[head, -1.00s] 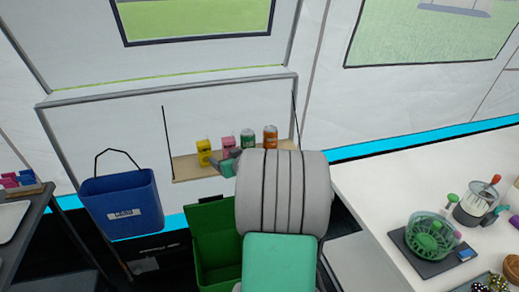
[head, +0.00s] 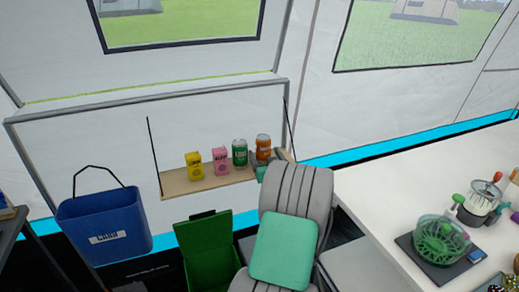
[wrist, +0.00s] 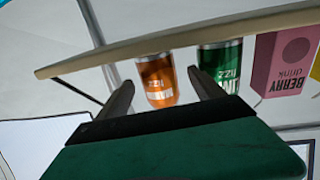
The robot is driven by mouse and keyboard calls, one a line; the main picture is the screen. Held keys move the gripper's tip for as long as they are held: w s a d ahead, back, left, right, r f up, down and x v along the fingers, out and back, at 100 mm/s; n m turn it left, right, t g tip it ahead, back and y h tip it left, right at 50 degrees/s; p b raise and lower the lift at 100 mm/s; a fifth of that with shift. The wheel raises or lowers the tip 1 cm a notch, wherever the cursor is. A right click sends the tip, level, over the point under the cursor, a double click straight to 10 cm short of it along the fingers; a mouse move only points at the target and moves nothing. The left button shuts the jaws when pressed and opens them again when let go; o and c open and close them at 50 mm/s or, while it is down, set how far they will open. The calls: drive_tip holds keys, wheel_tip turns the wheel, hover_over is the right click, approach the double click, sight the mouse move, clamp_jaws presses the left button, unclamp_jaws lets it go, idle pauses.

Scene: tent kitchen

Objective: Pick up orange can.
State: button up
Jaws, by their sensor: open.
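The orange can (head: 263,147) stands upright at the right end of a small wooden shelf, beside a green can (head: 240,153). In the wrist view the orange can (wrist: 157,80) appears upside down between my two fingers, with the green can (wrist: 221,68) behind the right finger. My gripper (wrist: 160,95) is open and empty, its fingertips close to the shelf. In the head view my gripper (head: 268,163) is at the shelf's right end near the orange can, partly hidden by my arm. I cannot tell whether the fingers touch the can.
A yellow carton (head: 194,166) and a pink berry drink carton (head: 221,161) stand further left on the shelf (head: 180,187). A blue bin (head: 105,228) hangs at left, and an open green bin (head: 210,255) is below. A white counter (head: 400,195) lies at right.

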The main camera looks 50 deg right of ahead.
drive_tip(key=x, duration=0.6)
drive_tip(key=shift+w+d+f+p, duration=0.15)
drive_tip(key=shift+w+d+p, duration=0.05)
drive_tip(key=shift+d+p, duration=0.15)
drive_tip(key=c, duration=1.4)
